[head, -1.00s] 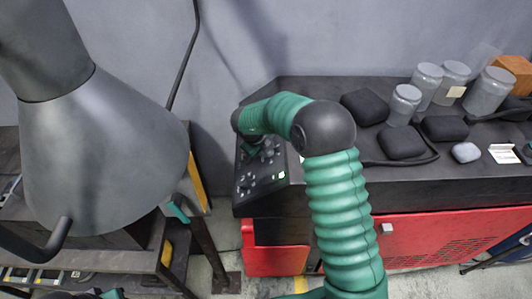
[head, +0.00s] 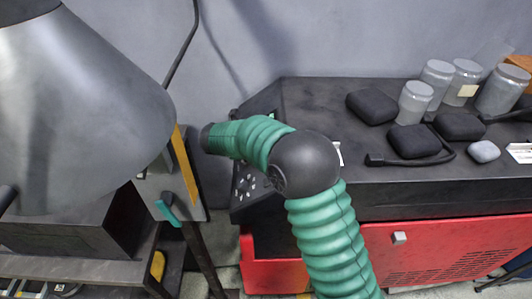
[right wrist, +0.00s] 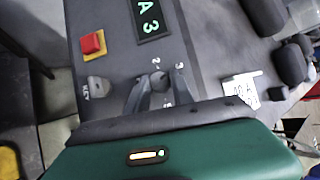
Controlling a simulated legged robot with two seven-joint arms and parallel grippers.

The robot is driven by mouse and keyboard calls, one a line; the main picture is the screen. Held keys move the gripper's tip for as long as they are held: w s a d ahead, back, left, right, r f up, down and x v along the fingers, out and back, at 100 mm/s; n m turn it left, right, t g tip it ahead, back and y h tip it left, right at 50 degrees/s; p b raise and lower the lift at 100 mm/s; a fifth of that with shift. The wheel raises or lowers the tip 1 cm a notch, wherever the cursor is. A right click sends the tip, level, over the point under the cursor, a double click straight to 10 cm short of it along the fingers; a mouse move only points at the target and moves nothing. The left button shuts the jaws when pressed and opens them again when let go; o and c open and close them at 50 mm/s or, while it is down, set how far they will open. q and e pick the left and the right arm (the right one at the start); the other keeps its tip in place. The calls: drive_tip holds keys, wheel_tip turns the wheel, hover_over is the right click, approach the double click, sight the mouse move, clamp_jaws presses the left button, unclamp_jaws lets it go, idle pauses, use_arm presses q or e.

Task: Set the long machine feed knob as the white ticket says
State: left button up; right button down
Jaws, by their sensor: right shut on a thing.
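In the right wrist view my right gripper (right wrist: 158,92) is shut on a small dark round knob (right wrist: 159,80) on the dark control panel (right wrist: 205,60). Pale numerals ring the knob; a 2 is legible, others are partly covered by the fingers. A white ticket (right wrist: 241,88) with dark marks lies right of the knob; its text is too small to read. A display (right wrist: 149,20) above shows a green A and 3. In the head view my green right arm reaches over the panel (head: 248,184) and hides the gripper and knob. My left gripper is not in view.
A red button on a yellow plate (right wrist: 92,43) and a key switch (right wrist: 97,86) sit left of the knob. In the head view, jars (head: 415,102) and black pouches (head: 413,141) stand on the dark machine top (head: 320,95). A large grey cone (head: 90,110) hangs at left.

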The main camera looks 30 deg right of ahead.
drive_tip(key=shift+s+a+f, duration=0.1)
drive_tip(key=shift+a+f, duration=0.05)
drive_tip(key=shift+f, duration=0.05)
idle(0.3)
drive_tip(key=c, duration=1.1)
unclamp_jaws()
drive_tip(key=shift+r, duration=0.1)
drive_tip(key=shift+r, duration=0.15)
drive_tip(key=shift+w+r+b, duration=0.2)
drive_tip(key=shift+r+b, duration=0.1)
drive_tip(key=shift+r, duration=0.9)
drive_tip(key=shift+s+a+r+b, duration=0.25)
drive_tip(key=shift+s+a+b, duration=0.2)
drive_tip(key=shift+s, duration=0.35)
drive_tip(key=s+a, duration=0.2)
drive_tip(key=s, duration=0.2)
drive_tip(key=s+a+r+b, duration=0.1)
drive_tip(key=s+a, duration=0.2)
drive_tip(key=s, duration=0.1)
drive_tip(key=s+a+b, duration=0.1)
drive_tip(key=s+a, duration=0.1)
drive_tip(key=s, duration=0.2)
drive_tip(key=shift+s+a+r, duration=0.15)
drive_tip(key=shift+r, duration=0.15)
